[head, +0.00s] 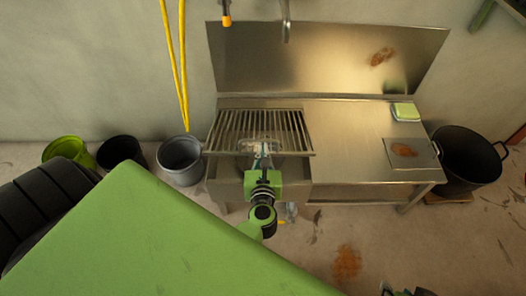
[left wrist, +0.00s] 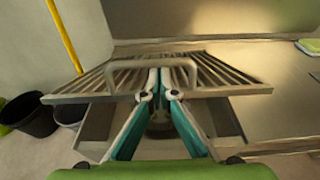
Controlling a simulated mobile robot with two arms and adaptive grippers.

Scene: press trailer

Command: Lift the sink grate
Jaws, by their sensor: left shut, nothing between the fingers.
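The sink grate (head: 288,128) is a metal rack of parallel bars over the sink basin at the left of the steel counter. Its front bar runs past both sides of the basin, and I cannot tell whether it rests or is raised. In the left wrist view the grate (left wrist: 222,76) has an upright loop handle (left wrist: 125,68) at its front. My left gripper (head: 263,146) is shut and empty at the front middle of the grate. Its fingertips (left wrist: 160,72) overlap the handle's opening; contact is unclear. Part of my right gripper (head: 405,292) shows at the bottom edge.
The basin wall (left wrist: 95,128) shows below the grate. A green sponge (head: 405,111) and a stained plate (head: 410,153) are on the counter. A black pot (head: 468,158) stands right; a grey bucket (head: 180,158) stands left. A yellow hose (head: 176,65) hangs at the wall.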

